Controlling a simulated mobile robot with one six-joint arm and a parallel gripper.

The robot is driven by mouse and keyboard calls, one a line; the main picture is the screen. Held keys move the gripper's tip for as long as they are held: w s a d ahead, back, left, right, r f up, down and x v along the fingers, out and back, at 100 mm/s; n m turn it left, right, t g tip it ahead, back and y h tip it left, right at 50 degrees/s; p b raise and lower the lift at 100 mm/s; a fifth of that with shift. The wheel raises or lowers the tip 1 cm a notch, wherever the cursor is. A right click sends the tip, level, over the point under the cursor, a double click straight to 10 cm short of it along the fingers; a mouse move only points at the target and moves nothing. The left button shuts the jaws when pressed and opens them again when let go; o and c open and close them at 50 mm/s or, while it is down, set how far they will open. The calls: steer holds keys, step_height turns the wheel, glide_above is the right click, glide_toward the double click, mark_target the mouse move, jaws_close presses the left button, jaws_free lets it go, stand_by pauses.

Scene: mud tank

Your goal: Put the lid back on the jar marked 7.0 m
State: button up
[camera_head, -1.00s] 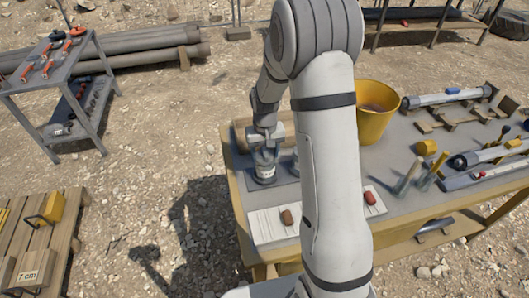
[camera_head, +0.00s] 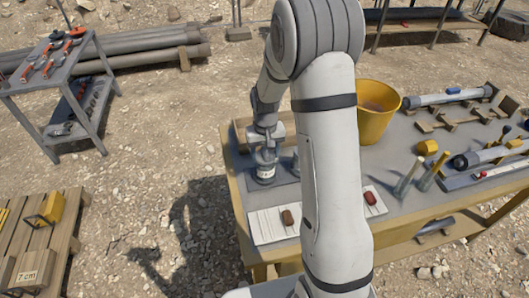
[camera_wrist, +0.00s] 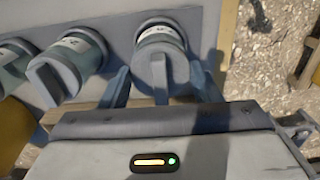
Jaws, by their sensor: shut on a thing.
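My gripper (camera_wrist: 160,82) is shut on the lid (camera_wrist: 157,62), a grey-blue disc with a raised bar handle between my fingers. The lid is at the top of a grey-green jar (camera_wrist: 160,34) with a white label, whose writing is too small to read surely. Whether the lid is fully seated cannot be told. In the head view, my gripper (camera_head: 266,148) is directly above this jar (camera_head: 266,173) at the table's left end. Two more lidded jars, a middle one (camera_wrist: 76,54) and a left one (camera_wrist: 14,62), stand beside it in the wrist view.
The jars stand on a workbench (camera_head: 405,190). A yellow bucket (camera_head: 372,118) is behind my arm. White sheets with a brown block (camera_head: 287,217) and a red block (camera_head: 369,198) lie in front. Pipes and tools fill the right side.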

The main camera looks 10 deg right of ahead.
steer(key=o, duration=1.4)
steer(key=shift+o, duration=0.2)
steer(key=shift+r, duration=0.1)
steer(key=shift+r+p, duration=2.05)
steer(key=shift+r, duration=1.4)
steer(key=shift+c, duration=0.6)
jaws_close()
steer(key=shift+f, duration=0.3)
